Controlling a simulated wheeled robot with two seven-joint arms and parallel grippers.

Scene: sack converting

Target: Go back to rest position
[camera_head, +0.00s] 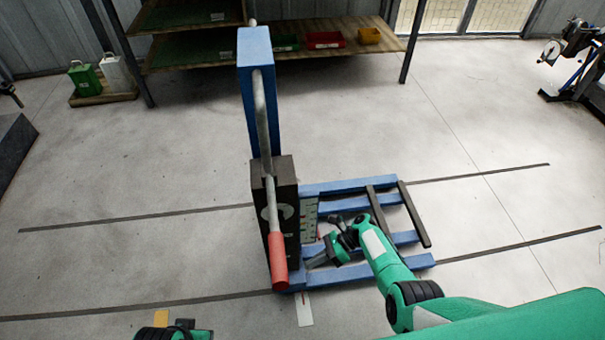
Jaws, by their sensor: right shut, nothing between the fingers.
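My right gripper (313,264) reaches in from the lower right on a green arm. Its dark fingers are shut and empty, close to the base of a blue-framed machine (318,279). From this angle I cannot tell whether they touch the frame. The machine has a blue upright post (256,60), a black box (287,190) and a long grey lever with a red handle (277,258) to the left of my gripper. A small part of my left arm shows at the bottom edge; its gripper does not show.
A shelf (190,52) with a red bin (325,40) and a yellow bin (370,36) stands at the back. Green and white cans (86,82) stand at the back left. Another machine (580,60) is at the far right. The floor left of the blue frame is open.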

